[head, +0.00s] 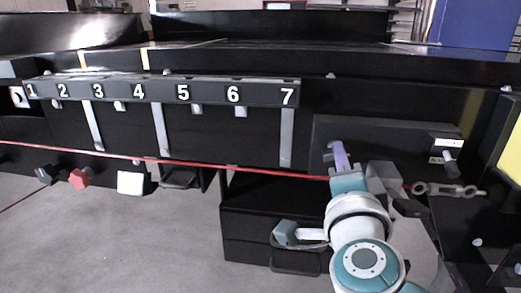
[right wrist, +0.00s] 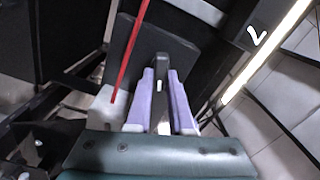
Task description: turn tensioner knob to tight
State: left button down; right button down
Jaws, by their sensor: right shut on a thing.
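My right gripper (head: 339,156) has purple fingers and is at the left part of a dark panel (head: 390,133) on the black conveyor frame. In the right wrist view, the purple fingers (right wrist: 162,100) stand on both sides of a dark grey upright bar (right wrist: 161,68), which looks like the tensioner knob, and are shut on it. In the head view the fingers hide most of this knob. Which way it points against any marking cannot be told. Small white labels (head: 449,143) sit at the panel's right, too small to read. My left gripper is not in view.
A red cord (head: 200,163) runs across the front and passes close by my right gripper; it also shows in the right wrist view (right wrist: 130,50). A metal turnbuckle (head: 450,190) lies right of my wrist. A numbered rail (head: 210,93) with hanging bars is at the left.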

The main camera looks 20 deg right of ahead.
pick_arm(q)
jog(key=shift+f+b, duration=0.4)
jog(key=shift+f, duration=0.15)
pick_arm(e)
jog(key=shift+m, duration=1.7)
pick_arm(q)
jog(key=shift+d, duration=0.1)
pick_arm(e)
jog(key=c, duration=0.8)
grip_release()
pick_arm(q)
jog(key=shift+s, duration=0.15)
pick_arm(e)
jog(key=shift+s, duration=0.1)
